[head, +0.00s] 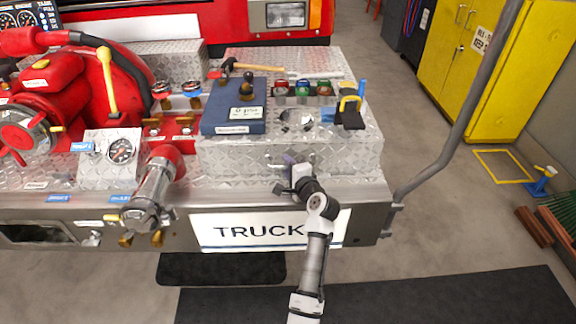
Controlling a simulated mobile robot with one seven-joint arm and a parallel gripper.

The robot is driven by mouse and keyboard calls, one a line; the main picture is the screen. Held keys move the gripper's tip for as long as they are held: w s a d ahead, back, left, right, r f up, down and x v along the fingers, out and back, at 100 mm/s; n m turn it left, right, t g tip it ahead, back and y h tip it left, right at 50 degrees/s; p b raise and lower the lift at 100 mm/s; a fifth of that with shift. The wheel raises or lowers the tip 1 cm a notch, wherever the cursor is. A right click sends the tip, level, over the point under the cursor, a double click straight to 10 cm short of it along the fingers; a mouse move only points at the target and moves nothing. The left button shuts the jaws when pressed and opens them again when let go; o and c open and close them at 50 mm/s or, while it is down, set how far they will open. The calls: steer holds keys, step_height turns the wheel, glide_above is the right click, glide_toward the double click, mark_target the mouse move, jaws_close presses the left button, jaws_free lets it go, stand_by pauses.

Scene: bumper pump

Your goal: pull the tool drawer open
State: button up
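The tool drawer (236,160) is a diamond-plate metal front below the raised deck on the right half of the truck's bumper. It looks shut, flush with the box around it. A handle (277,158) shows on its front, partly hidden by my gripper. My gripper (287,162) is right at the drawer front, at the handle's height. The fingers are small and partly hidden by the wrist, so I cannot tell whether they touch the handle or whether they are open or shut.
A blue box (234,112), a hammer (255,67), coloured fittings (303,88) and a black-and-yellow tool (349,108) sit on the deck above. A grey pipe rail (455,130) rises at right. A chrome nozzle (150,192) stands at left.

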steer(key=shift+w, duration=0.1)
jaws_close()
stand_by(0.6)
